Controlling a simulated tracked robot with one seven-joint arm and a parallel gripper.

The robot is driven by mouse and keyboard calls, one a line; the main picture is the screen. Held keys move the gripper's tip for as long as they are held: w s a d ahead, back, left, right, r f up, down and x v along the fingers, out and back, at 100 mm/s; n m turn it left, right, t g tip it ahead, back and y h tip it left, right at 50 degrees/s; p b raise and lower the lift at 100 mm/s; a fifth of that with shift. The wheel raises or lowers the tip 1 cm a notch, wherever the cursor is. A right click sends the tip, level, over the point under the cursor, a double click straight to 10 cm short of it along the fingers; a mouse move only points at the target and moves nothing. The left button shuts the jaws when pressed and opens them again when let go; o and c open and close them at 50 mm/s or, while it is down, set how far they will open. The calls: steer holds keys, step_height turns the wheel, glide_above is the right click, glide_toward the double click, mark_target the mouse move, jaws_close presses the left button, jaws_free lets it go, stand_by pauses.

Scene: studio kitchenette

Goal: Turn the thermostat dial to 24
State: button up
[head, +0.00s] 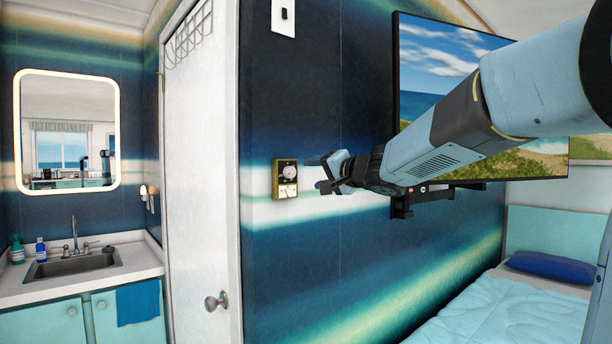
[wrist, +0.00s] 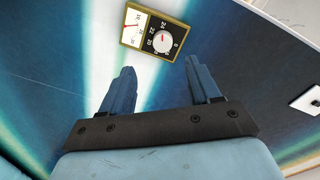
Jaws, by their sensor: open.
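The thermostat (head: 285,180) is a small brass-coloured box on the striped wall, with a round white dial (head: 289,171) in its upper part and a gauge below. In the wrist view the thermostat (wrist: 141,32) appears rotated, beyond my fingertips; its dial (wrist: 163,41) has a red mark, with numbers such as 24 and 22 around it. The exact setting is too small to read for sure. My gripper (head: 325,172) is open and empty, just right of the thermostat in the head view. In the wrist view my gripper (wrist: 160,80) has its two fingers spread, apart from the dial.
A white switch plate (head: 283,17) is on the wall above. A white door (head: 203,200) stands to the left. A television (head: 425,75) is mounted behind my arm, and a bed (head: 515,305) is at lower right. The wall around the thermostat is clear.

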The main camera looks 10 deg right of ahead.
steer(key=shift+v, duration=2.1)
steer(key=s+d+f+g+h, duration=0.1)
steer(key=s+d+f+h, duration=0.7)
steer(key=s+d+h, duration=0.4)
steer(key=s+a+f+n+g+y, duration=0.2)
steer(key=s+f+n+g, duration=0.3)
steer(key=s+f, duration=0.9)
steer(key=s+g, duration=0.2)
steer(key=s, duration=0.1)
steer(key=shift+s+f+g+y, duration=0.25)
steer(key=shift+f+g+y, duration=0.05)
steer(key=shift+g, duration=0.1)
